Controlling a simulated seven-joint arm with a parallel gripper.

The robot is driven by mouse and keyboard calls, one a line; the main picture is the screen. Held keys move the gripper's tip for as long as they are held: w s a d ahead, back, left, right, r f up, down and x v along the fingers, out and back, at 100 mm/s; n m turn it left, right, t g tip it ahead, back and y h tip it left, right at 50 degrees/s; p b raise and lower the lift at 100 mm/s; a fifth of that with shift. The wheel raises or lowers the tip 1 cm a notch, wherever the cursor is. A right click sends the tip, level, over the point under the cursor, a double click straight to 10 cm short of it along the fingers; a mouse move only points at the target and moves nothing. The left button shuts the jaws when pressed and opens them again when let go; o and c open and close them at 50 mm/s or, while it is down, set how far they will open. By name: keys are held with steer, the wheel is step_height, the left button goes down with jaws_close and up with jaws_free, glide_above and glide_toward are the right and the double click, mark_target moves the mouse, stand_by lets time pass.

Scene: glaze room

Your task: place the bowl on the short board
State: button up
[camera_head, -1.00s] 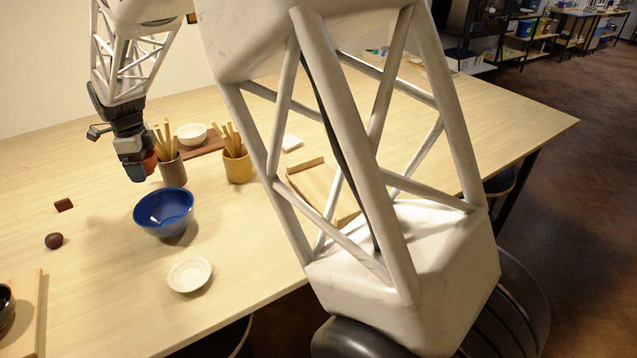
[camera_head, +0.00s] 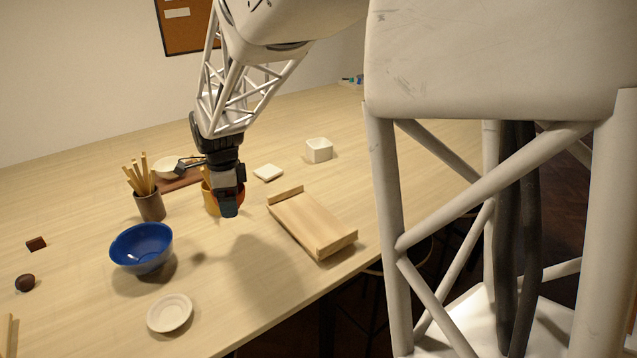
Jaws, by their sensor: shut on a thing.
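My gripper (camera_head: 229,205) points down above the table, left of a light wooden board (camera_head: 305,222) with raised strips at its ends; nothing lies on that board. The gripper is shut on a terracotta-red thing (camera_head: 241,193), possibly a bowl, mostly hidden behind the fingers. A blue bowl (camera_head: 142,247) stands on the table at left, apart from the gripper. A white bowl (camera_head: 168,167) stands by a reddish-brown board (camera_head: 181,184) at the back. I cannot tell from looks alone which board is the short one.
A brown cup (camera_head: 150,206) of sticks and a mustard pot (camera_head: 209,200) stand near the gripper, the pot partly behind it. A white dish (camera_head: 170,313), a white tile (camera_head: 268,173) and a white square box (camera_head: 319,150) lie around. Table between blue bowl and light board is clear.

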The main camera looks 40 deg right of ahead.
steer(key=s+d, duration=0.6)
steer(key=s, duration=0.2)
steer(key=shift+s+d+f, duration=0.3)
steer(key=shift+d+f, duration=0.1)
steer(key=s+d, duration=0.1)
steer(key=s, duration=0.2)
steer(key=s+d+f, duration=0.1)
steer(key=s+d, duration=0.1)
steer(key=s, duration=0.2)
steer(key=s+d+f, duration=0.1)
steer(key=s+d, duration=0.1)
steer(key=s, duration=0.2)
steer(key=shift+f, duration=0.25)
steer(key=shift+s+d+f, duration=0.1)
steer(key=shift+s+f, duration=0.05)
steer(key=shift+s, duration=0.55)
steer(key=shift+w, duration=0.1)
glide_above(309, 219)
steer(key=shift+f, duration=0.75)
steer(key=shift+f, duration=1.8)
steer(key=o, duration=0.8)
steer(key=shift+f, duration=0.1)
steer(key=shift+c, duration=0.2)
